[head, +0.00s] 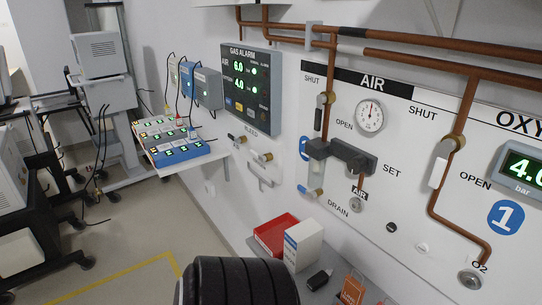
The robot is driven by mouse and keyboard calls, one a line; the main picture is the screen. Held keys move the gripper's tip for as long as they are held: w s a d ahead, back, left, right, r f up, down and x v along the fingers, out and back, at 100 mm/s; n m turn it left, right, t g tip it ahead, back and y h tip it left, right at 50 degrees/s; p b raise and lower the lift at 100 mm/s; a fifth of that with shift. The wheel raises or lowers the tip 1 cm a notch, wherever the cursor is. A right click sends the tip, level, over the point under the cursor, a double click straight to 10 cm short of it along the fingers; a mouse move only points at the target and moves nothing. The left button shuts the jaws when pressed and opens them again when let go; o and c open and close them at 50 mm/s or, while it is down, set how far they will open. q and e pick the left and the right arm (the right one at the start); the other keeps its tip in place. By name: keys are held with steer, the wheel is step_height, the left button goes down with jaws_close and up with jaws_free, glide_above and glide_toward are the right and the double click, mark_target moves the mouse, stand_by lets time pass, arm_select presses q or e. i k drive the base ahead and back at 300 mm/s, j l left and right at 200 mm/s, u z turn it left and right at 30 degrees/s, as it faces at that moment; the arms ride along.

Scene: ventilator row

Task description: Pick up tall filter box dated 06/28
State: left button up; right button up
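A white upright box (306,247) with a blue band on its left face stands at the bottom centre of the head view, on a grey shelf below the wall panel. It may be a filter box. Its printing is too small to read, so I cannot tell any date. A black ribbed shape in the foreground rises close in front of it and may hide part of the shelf. Neither of my grippers is in view.
A red tray (268,240) is beside the box on its left. A small dark item (320,279) and an orange tag (351,291) lie to its right. Copper pipes and valves stick out from the wall above. Floor is clear at lower left, beside wheeled carts.

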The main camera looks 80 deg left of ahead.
mark_target(303, 242)
steer(key=i+j+u, duration=0.15)
steer(key=u, duration=2.1)
steer(key=i+j+z, duration=0.2)
steer(key=j, duration=0.45)
steer(key=i+j+z, duration=0.1)
steer(key=j+z, duration=0.15)
steer(key=j, duration=0.45)
steer(key=i+j+z, duration=0.2)
steer(key=j, duration=0.5)
steer(key=k, duration=0.1)
